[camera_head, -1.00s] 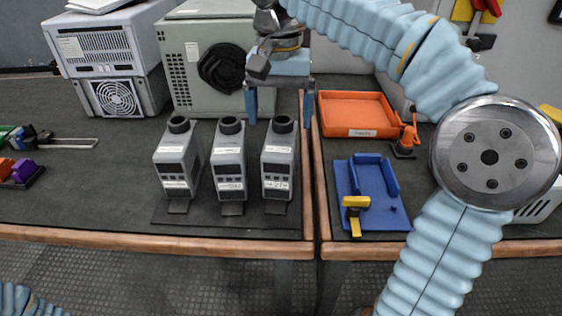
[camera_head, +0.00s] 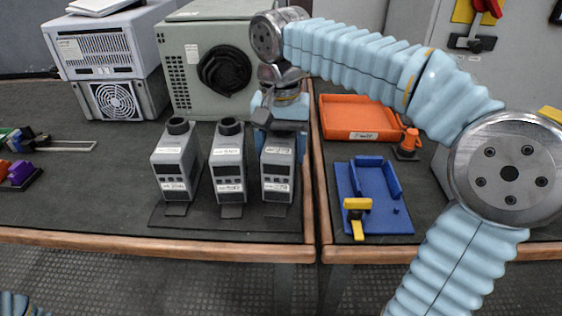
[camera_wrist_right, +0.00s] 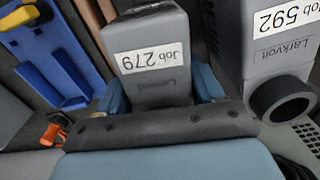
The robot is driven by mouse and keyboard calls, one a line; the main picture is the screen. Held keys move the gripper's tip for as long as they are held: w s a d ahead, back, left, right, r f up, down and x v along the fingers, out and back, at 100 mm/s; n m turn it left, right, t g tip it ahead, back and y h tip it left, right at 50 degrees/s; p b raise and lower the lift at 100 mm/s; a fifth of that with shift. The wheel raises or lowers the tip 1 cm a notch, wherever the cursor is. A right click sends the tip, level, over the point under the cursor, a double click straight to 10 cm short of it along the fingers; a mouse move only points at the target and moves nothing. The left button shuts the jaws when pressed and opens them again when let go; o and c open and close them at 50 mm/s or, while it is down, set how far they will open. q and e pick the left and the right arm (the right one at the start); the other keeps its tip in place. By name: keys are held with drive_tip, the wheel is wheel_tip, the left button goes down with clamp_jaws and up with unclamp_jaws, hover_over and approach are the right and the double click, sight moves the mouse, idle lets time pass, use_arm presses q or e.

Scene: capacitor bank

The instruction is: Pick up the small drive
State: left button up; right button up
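Three grey drives with white labels stand in a row on a dark mat: the left drive (camera_head: 176,160), the middle drive (camera_head: 229,163) and the right drive (camera_head: 278,165). My right gripper (camera_head: 281,150) has come down around the right drive from behind and above, with blue fingers on both sides of it. In the right wrist view the drive between the fingers (camera_wrist_right: 150,55) reads "Job 279"; its neighbour (camera_wrist_right: 280,60) reads "Job 592". The fingers are close to its sides, but contact is hidden. My left gripper is out of view.
A blue fixture (camera_head: 372,200) with a yellow clamp lies right of the drives, across a wooden divider. An orange tray (camera_head: 358,135) is behind it. A green-grey cabinet (camera_head: 190,70) and a white unit (camera_head: 100,50) stand at the back.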

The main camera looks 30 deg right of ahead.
drive_tip(key=c, duration=0.9)
drive_tip(key=shift+c, duration=0.6)
drive_tip(key=shift+r, duration=0.15)
